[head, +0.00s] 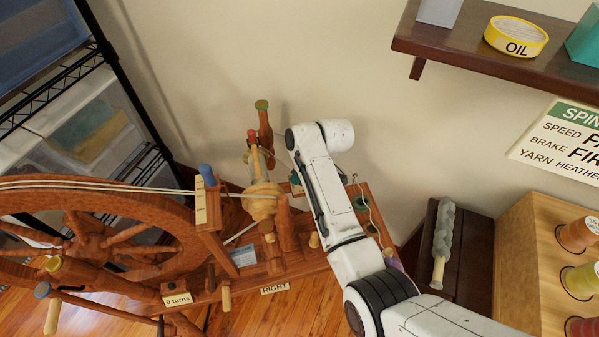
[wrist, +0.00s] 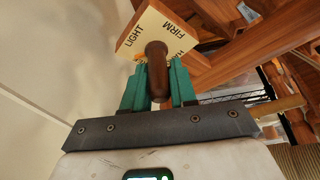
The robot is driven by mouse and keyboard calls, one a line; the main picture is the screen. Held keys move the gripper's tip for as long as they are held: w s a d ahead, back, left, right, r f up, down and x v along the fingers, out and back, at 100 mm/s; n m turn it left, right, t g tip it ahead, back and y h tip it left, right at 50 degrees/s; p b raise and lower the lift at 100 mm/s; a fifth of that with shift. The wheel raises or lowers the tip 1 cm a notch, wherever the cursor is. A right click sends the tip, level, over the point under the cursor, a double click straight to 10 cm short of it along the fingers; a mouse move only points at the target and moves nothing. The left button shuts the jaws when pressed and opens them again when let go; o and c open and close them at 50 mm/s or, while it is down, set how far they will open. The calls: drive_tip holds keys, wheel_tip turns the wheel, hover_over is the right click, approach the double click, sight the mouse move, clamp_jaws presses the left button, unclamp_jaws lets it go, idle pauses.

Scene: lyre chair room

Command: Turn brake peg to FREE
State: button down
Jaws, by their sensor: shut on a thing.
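In the wrist view my gripper (wrist: 158,70) has its teal fingers shut on a dark brown, round-ended brake peg (wrist: 157,80), one finger on each side. Beyond the peg is a cream label plate (wrist: 151,24). LIGHT reads on its left and FIRM on its right. A third word at the lower right is partly hidden by the peg and cannot be read in full. In the head view my white arm reaches over the right end of the spinning wheel's wooden bench (head: 314,262) and hides the peg and most of the gripper.
The large spoked wheel (head: 185,265) stands at the left, with a pale cord running to the pale spool (head: 262,203). A "0 turns" tag (head: 177,299) and a RIGHT tag (head: 274,288) are on the front. A shelf (head: 470,40) with an OIL tin (head: 516,37) hangs at upper right.

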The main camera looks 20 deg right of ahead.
drive_tip(key=shift+r+n+g+p, duration=0.15)
drive_tip(key=shift+n+g+p, duration=0.15)
drive_tip(key=shift+n+p, duration=0.35)
drive_tip(key=n+g+y, duration=0.1)
drive_tip(key=n, duration=0.3)
drive_tip(key=shift+s+a, duration=0.1)
drive_tip(key=shift+a, duration=0.05)
drive_tip(key=c, duration=1)
unclamp_jaws()
drive_tip(key=p+v, duration=0.2)
drive_tip(key=v, duration=0.8)
drive_tip(key=shift+r, duration=0.25)
